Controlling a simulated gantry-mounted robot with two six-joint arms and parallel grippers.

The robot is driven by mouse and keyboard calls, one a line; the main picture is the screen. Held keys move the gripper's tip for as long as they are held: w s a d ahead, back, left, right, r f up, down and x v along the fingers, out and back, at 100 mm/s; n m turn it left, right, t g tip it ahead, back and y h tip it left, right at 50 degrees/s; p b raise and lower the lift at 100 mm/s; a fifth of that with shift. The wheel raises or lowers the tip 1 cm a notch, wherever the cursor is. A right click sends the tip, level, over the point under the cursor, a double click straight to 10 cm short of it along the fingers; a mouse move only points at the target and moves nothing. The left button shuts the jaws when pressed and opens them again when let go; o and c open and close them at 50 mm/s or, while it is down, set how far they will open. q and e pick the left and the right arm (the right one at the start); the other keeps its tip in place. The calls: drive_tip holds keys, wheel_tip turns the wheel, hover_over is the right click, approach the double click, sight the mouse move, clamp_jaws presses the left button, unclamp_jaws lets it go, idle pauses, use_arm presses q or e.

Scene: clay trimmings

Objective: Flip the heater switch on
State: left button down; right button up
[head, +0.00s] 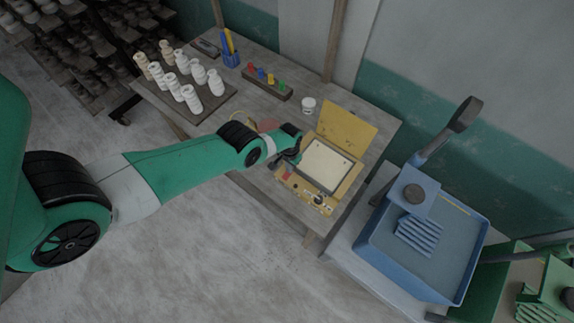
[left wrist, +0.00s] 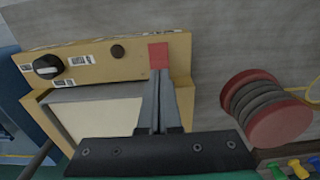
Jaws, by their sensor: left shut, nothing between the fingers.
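The heater is a yellow box (head: 349,183) with a raised lid and a pale plate, on the wooden table. Its front panel (left wrist: 110,62) shows in the left wrist view with a black-and-white knob (left wrist: 47,66), a dark round button (left wrist: 118,51) and a red switch (left wrist: 158,54). The red switch also shows in the head view (head: 287,175). My left gripper (left wrist: 159,75) is shut and empty, its fingertips at the red switch; I cannot tell whether they touch it. The fingertips partly hide the switch, so its position is unclear. My right gripper is not in view.
A red-ended spool (left wrist: 270,105) stands close to my left gripper. A white cup (head: 308,105), a rack of coloured pegs (head: 268,82) and a board of pale vases (head: 222,101) stand farther back. A blue tray (head: 420,255) stands right of the table.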

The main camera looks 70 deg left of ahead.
use_arm(q)
drive_tip(key=shift+f+b, duration=0.45)
drive_tip(key=shift+f, duration=0.05)
wheel_tip(320, 180, up, 7)
drive_tip(key=p, duration=0.7)
drive_tip(key=shift+r, duration=0.1)
idle(0.5)
